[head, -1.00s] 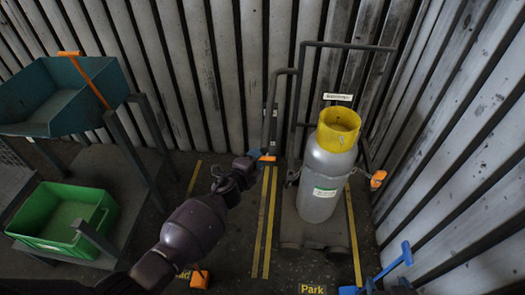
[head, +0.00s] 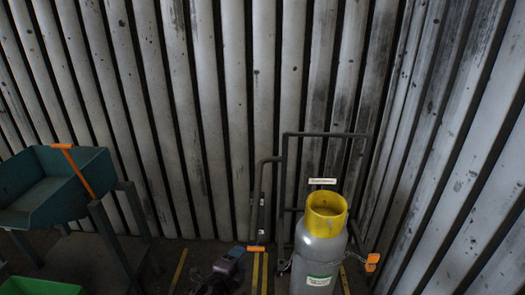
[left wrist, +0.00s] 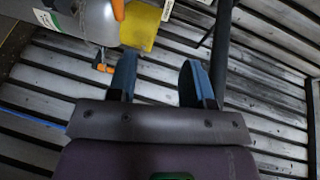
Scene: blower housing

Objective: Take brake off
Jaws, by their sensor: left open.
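A grey hand trolley (head: 333,135) stands against the wall and carries a grey gas cylinder (head: 318,255) with a yellow collar (head: 326,212). An orange-ended lever (head: 256,248) is at the trolley's left side, and an orange piece (head: 372,262) is at its right. I cannot tell from the markings which is the brake. My left gripper (head: 238,252) is just left of the orange-ended lever; contact cannot be judged. In the left wrist view my left gripper (left wrist: 158,84) is open, with nothing visible between its blue fingers. The cylinder (left wrist: 85,20) is at that view's upper left.
A teal bin (head: 60,190) with an orange handle stands on a grey frame at the left. Part of a green crate (head: 40,287) shows below it. Corrugated metal walls (head: 210,110) close off the back and right. Yellow floor lines (head: 180,268) run beside the trolley.

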